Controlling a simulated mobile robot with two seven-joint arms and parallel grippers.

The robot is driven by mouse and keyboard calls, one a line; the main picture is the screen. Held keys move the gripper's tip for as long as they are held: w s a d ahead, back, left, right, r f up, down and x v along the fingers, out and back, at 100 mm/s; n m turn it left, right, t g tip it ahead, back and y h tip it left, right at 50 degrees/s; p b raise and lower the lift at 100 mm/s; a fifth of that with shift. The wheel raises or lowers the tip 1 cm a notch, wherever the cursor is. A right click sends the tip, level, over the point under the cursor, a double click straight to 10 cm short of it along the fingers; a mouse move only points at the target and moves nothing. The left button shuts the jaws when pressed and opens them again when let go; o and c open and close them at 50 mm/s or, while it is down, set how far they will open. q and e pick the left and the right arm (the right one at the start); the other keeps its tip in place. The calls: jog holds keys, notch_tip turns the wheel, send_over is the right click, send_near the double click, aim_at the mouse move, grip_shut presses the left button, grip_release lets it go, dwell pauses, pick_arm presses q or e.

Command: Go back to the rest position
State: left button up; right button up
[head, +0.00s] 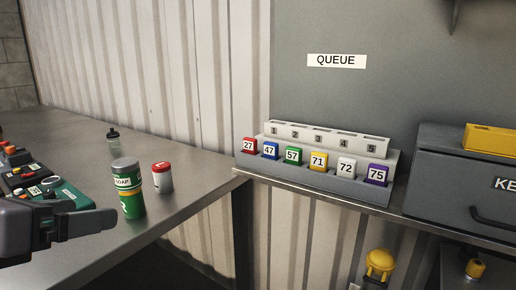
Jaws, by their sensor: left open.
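My left gripper (85,218) comes in at the lower left, above the metal counter (185,200). It is open, and I see nothing between its fingers. One finger points right, toward the green can (131,206), and looks close in front of it. I cannot tell the exact gap. My right gripper is not in view.
A red-and-white can (162,178) and a dark bottle (113,140) stand on the counter. A dark device with buttons (22,178) lies behind my gripper. At right are a queue rack (330,184) with numbered tags and a grey key box (455,185).

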pick_arm(q)
jog(key=s+d+f+n+g+y, duration=0.1)
jog(key=d+f+n+g, duration=0.1)
jog(key=f+n, duration=0.8)
jog(key=s+d+f+n+g, duration=0.1)
jog(key=d+f+n, duration=0.1)
jog(key=f+n, duration=0.8)
jog(key=s+f+n+g+y, duration=0.3)
jog(key=s+f+n+g, duration=0.3)
jog(key=s+f+n, duration=1.05)
jog(key=w+d+r+t+h+p, duration=0.1)
jog(key=w+d+t+p, duration=0.2)
jog(key=w+t+p, duration=0.4)
jog(key=w+p, duration=0.1)
jog(key=p, duration=0.2)
jog(key=shift+r+h, duration=0.3)
jog(key=shift+r, duration=0.1)
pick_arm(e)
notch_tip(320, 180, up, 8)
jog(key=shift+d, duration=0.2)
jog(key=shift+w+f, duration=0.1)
